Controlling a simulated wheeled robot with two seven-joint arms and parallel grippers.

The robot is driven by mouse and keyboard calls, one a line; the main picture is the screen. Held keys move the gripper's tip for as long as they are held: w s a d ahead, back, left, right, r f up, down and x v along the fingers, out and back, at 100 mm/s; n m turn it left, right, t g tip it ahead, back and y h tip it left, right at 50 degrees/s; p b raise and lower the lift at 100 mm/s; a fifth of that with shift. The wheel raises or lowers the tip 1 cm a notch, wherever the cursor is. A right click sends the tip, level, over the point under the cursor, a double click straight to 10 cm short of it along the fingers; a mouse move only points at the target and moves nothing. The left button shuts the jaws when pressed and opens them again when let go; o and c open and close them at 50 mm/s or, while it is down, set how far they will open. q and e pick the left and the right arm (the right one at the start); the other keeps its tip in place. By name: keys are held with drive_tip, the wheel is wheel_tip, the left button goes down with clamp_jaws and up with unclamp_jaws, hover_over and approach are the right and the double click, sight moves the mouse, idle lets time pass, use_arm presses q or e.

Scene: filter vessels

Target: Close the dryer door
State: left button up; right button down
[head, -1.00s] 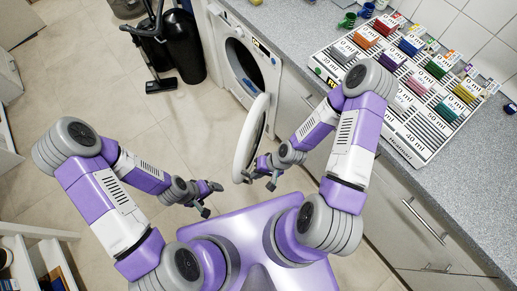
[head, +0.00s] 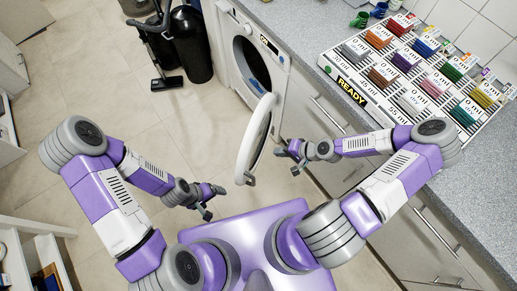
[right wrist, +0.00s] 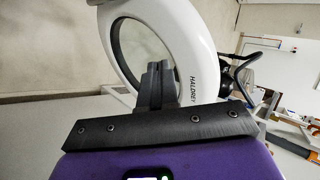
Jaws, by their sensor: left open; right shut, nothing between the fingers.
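The white front-loading dryer (head: 236,28) stands under the counter at the top middle of the head view, with its dark round opening exposed. Its round white door (head: 255,140) stands wide open, swung out from the front. The door's ring also fills the upper middle of the right wrist view (right wrist: 192,50). My right gripper (head: 286,157) is shut and empty, just right of the door in the head view. Its dark fingers show in front of the ring in the wrist view; I cannot tell whether they touch it. My left gripper (head: 214,199) is open and empty, left of the door over the floor.
The grey counter (head: 290,18) runs along the right, carrying a white rack (head: 350,82) of coloured blocks marked READY. Cabinets with handles lie below it. A black vacuum (head: 190,45) stands left of the dryer.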

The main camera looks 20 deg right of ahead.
sight(252, 149)
drive_tip(key=shift+w+a+f+b, duration=0.3)
drive_tip(key=shift+w+a+f, duration=0.55)
drive_tip(key=shift+a, duration=0.35)
drive_tip(key=shift+w+a+f+b, duration=0.3)
drive_tip(key=shift+w+a+f, duration=0.4)
drive_tip(key=shift+w+a, duration=0.4)
drive_tip(key=shift+w+a+f+b, duration=0.3)
drive_tip(key=shift+w+a+f, duration=0.5)
drive_tip(key=shift+a, duration=0.5)
